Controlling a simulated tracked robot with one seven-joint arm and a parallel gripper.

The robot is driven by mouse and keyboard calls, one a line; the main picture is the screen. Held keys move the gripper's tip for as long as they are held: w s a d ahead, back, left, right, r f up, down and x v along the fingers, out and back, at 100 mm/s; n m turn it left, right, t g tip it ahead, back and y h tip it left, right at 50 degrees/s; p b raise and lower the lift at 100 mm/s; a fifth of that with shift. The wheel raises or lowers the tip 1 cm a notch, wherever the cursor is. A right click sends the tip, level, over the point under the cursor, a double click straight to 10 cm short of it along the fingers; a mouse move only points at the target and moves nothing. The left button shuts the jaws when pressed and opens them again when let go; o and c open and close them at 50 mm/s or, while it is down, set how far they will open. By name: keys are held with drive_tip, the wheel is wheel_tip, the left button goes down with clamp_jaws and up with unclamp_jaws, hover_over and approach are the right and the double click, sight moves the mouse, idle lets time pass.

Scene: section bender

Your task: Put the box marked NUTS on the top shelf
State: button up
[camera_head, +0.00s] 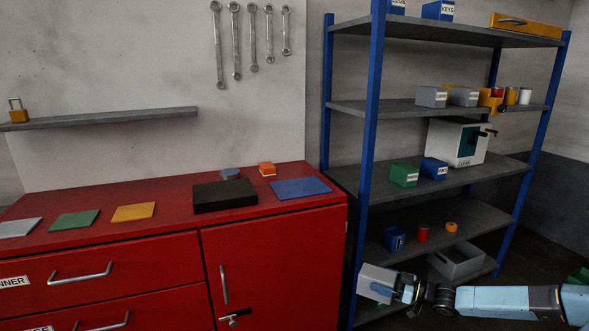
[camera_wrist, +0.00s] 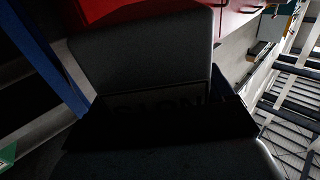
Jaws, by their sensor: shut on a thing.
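My gripper (camera_head: 379,283) is low at the front left of the shelf rack, beside the lowest shelf, in the head view. Its grey finger plates are shut on a small dark blue box (camera_wrist: 226,88). In the wrist view the box lies between the two plates, in deep shadow. Its pale label faces the wrist camera, but I cannot read it surely. In the head view the plates hide most of the box. The top shelf (camera_head: 440,33) is the rack's highest grey board, far above my gripper.
A blue upright (camera_head: 367,130) edges the rack's front left. A red cabinet (camera_head: 270,255) stands left. A grey bin (camera_head: 458,262) sits low behind my gripper.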

sight(365, 278)
drive_tip(key=shift+g, duration=0.3)
drive_tip(key=a, duration=0.3)
drive_tip(key=w+a, duration=0.1)
drive_tip(key=a, duration=0.1)
drive_tip(key=shift+a, duration=0.3)
drive_tip(key=w+r, duration=0.1)
drive_tip(key=w+r+m+t, duration=0.1)
drive_tip(key=r, duration=0.1)
drive_tip(key=w+r+t+h, duration=0.1)
drive_tip(key=r, duration=0.1)
drive_tip(key=shift+w+a, duration=0.2)
